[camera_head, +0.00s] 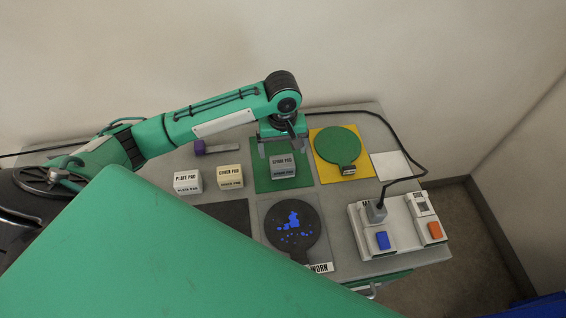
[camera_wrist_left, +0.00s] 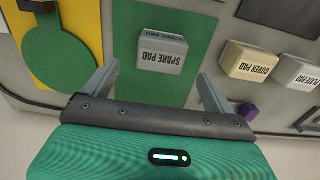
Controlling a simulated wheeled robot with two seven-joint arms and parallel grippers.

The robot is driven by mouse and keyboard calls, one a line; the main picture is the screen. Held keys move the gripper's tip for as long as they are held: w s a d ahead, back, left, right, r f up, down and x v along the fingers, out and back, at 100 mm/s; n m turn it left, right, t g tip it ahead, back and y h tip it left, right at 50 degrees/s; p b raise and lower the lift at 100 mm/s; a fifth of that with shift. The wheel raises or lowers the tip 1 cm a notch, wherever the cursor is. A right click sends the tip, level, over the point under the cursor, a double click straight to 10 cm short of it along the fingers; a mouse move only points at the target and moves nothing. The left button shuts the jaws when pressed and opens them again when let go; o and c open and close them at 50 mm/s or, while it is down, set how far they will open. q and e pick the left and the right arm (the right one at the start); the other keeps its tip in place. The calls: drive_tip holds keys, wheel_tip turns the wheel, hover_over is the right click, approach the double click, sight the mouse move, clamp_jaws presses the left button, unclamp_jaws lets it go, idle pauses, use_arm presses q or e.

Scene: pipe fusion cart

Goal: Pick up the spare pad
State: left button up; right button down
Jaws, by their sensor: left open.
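The spare pad (camera_head: 283,166) is a grey block with dark lettering on its faces. It sits on a green mat (camera_head: 266,184) near the middle of the cart top. It also shows in the left wrist view (camera_wrist_left: 162,52), upside down. My left gripper (camera_head: 281,146) is above the mat, at the far side of the pad. In the left wrist view its two fingers (camera_wrist_left: 158,88) are spread wide, with the pad ahead between their lines and nothing held. My right gripper is not in view.
The plate pad (camera_head: 187,182) and cover pad (camera_head: 230,176) stand to the left, and a purple-ended tool (camera_head: 200,148) lies behind them. A green disc (camera_head: 338,146) lies on a yellow mat at right. A blue-spotted dark disc (camera_head: 292,225) lies in front. White switch boxes with a cable (camera_head: 409,222) stand at front right.

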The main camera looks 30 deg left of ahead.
sight(282, 161)
use_arm(q)
wheel_tip(282, 161, down, 2)
drive_tip(key=shift+w+f, duration=0.1)
drive_tip(key=shift+f, duration=0.1)
drive_tip(key=shift+f+p, duration=0.3)
drive_tip(key=shift+p, duration=0.15)
drive_tip(key=f, duration=0.2)
drive_tip(key=f+p, duration=0.1)
drive_tip(key=shift+s+f, duration=0.25)
drive_tip(key=shift+f, duration=0.45)
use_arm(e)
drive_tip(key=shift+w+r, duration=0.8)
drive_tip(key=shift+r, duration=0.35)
use_arm(q)
drive_tip(key=shift+c, duration=0.4)
drive_tip(key=c, duration=1)
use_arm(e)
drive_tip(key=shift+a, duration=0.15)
